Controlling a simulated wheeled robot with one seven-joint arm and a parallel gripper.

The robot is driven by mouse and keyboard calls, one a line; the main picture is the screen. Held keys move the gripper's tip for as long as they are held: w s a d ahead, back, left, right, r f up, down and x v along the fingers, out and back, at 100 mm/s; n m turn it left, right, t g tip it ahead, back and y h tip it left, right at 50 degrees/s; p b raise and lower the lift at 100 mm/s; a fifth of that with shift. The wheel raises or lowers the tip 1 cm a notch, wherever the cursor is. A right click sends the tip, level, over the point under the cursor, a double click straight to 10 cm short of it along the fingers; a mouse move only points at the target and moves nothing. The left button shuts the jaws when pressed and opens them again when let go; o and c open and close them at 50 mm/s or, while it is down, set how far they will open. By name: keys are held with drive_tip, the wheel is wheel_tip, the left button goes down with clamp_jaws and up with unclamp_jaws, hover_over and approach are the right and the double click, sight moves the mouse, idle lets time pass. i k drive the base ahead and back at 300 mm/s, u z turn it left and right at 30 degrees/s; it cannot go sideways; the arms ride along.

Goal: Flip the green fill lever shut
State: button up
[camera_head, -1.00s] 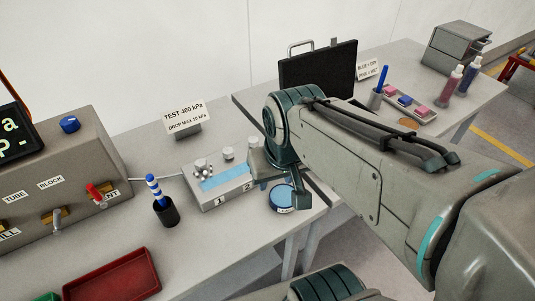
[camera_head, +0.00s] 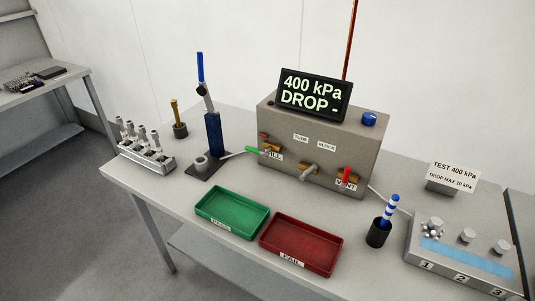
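The green fill lever (camera_head: 253,150) is on the left of the test box (camera_head: 325,150), above the label FILL. It points left, out past the box's left edge, from a brass valve. A grey lever (camera_head: 310,172) sits at the middle of the box front, and a red lever (camera_head: 347,175) stands upright at the VENT label on the right. The display (camera_head: 310,94) on top reads "400 kPa DROP -". My gripper is outside the current view.
A green tray (camera_head: 232,212) and a red FAIL tray (camera_head: 300,243) lie in front of the box. A blue hand pump (camera_head: 213,135) stands left of the lever. A black cup (camera_head: 379,233) with a striped tool and a numbered fixture (camera_head: 460,262) are at right.

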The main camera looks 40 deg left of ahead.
sight(253, 150)
drive_tip(key=k, duration=0.75)
drive_tip(key=u, duration=2.4)
drive_tip(key=i, duration=1.45)
drive_tip(key=z, duration=1.45)
drive_tip(key=k, duration=0.5)
drive_tip(key=z, duration=0.7)
